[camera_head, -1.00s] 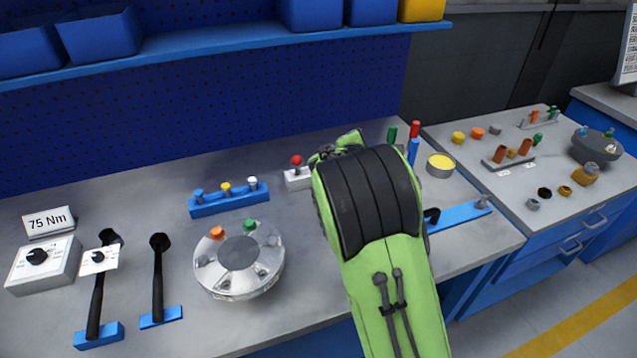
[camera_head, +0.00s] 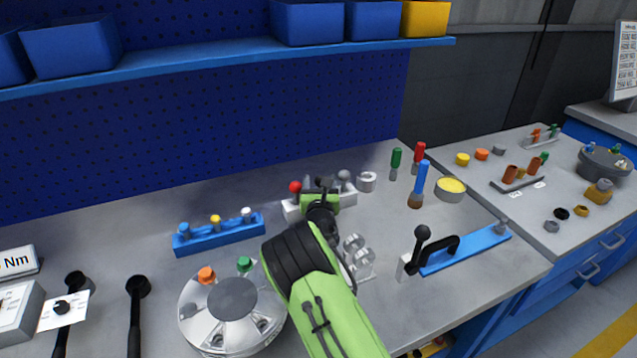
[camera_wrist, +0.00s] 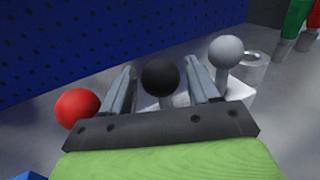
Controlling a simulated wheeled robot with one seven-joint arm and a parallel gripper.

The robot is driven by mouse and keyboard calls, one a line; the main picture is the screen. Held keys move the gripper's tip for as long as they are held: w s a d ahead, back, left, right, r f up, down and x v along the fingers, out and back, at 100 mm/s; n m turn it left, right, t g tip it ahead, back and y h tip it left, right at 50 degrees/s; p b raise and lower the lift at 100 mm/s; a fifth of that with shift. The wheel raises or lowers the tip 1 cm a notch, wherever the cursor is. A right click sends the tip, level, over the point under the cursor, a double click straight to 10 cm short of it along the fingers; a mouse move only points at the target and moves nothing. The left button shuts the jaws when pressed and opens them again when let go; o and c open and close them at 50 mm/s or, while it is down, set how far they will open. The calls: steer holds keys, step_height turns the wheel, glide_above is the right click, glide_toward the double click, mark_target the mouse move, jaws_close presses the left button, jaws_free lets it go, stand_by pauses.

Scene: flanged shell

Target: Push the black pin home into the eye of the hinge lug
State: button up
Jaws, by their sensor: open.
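The black pin (camera_wrist: 160,77) shows in the wrist view as a black ball head on a light stem, standing upright in a white rack (camera_wrist: 240,92). My gripper (camera_wrist: 161,68) is open, with one finger on each side of the black ball and visible gaps between. In the head view my gripper (camera_head: 321,200) is over the middle of the rack (camera_head: 291,210), and largely hides the black pin. A pale grey piece with round eyes (camera_head: 356,246), probably the hinge lug, stands just right of my forearm, partly hidden by it.
A red ball pin (camera_wrist: 77,108) and a grey ball pin (camera_wrist: 226,52) flank the black one. A grey ring (camera_head: 367,181) lies right of the rack. A round flanged shell (camera_head: 232,305) is front left. A blue bar with a black handle (camera_head: 468,248) lies right.

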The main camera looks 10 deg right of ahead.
steer(key=shift+s+r, duration=0.6)
steer(key=shift+s, duration=0.15)
steer(key=shift+c, duration=0.9)
steer(key=shift+w+f, duration=0.25)
steer(key=c, duration=0.5)
steer(key=shift+r, duration=0.1)
steer(key=c, duration=0.4)
